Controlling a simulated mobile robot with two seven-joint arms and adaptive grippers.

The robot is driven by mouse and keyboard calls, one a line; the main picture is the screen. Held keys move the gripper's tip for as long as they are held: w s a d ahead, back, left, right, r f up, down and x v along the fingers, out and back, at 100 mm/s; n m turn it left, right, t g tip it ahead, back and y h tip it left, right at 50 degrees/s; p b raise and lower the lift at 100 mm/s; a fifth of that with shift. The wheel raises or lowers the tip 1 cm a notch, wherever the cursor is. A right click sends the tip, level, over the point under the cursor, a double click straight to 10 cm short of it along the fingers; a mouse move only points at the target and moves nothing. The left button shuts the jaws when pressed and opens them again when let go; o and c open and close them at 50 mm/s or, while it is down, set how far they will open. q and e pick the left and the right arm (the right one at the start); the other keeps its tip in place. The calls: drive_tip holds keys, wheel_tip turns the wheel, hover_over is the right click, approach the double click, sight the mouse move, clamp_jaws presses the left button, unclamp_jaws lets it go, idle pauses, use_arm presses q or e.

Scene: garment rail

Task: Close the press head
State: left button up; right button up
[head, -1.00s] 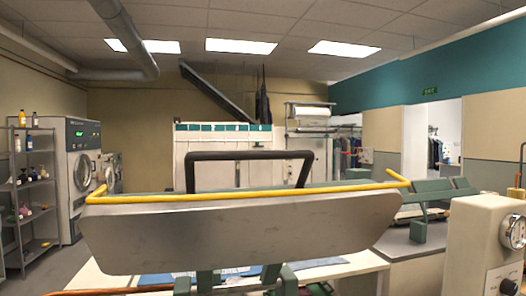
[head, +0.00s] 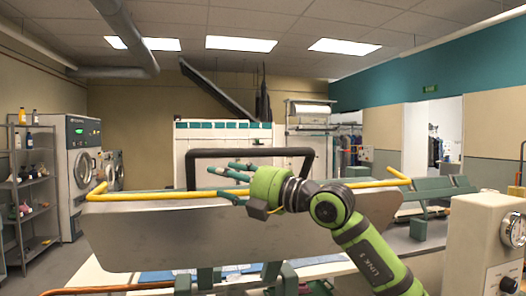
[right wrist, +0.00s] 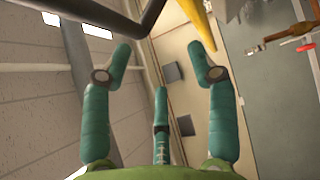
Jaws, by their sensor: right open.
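The press head (head: 240,235) is a wide grey plate, raised and tilted up in front of me in the head view. A yellow bar (head: 150,196) runs along its top edge, and a black handle (head: 225,153) rises above that. My right gripper (head: 223,170) is in front of the handle's opening, just above the yellow bar, its teal fingers pointing left. The right wrist view shows the fingers spread with nothing between them. The black handle (right wrist: 150,22) and yellow bar (right wrist: 199,25) cross beyond the fingertips there. My left gripper is not in view.
A white control box with a gauge (head: 478,240) stands at the right. A pale table (head: 110,278) lies below the press head. A shelf rack (head: 32,190) and washing machines (head: 75,175) are at the left, away from the press.

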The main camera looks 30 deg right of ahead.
sight(266, 149)
drive_tip(key=d+r+m+h, duration=0.1)
drive_tip(key=d+h, duration=0.1)
drive_tip(key=d, duration=0.2)
drive_tip(key=d+r+m+h, duration=0.2)
drive_tip(key=d, duration=0.2)
drive_tip(key=s+d+r+m+t+h, duration=0.1)
drive_tip(key=d+r+h, duration=0.1)
drive_tip(key=d+h, duration=0.1)
drive_tip(key=shift+d+r+m, duration=0.1)
drive_tip(key=shift+d+m, duration=0.3)
drive_tip(key=shift+d, duration=0.15)
drive_tip(key=shift+w+d+r+p, duration=0.1)
drive_tip(key=shift+w+d+p, duration=0.05)
drive_tip(key=shift+w+p, duration=0.15)
drive_tip(key=w+p, duration=0.2)
drive_tip(key=w, duration=0.1)
drive_tip(key=w+a+p, duration=0.1)
drive_tip(key=w, duration=0.1)
drive_tip(key=shift+w+p, duration=0.6)
drive_tip(key=shift+w, duration=0.1)
clamp_jaws()
drive_tip(key=shift+f, duration=0.2)
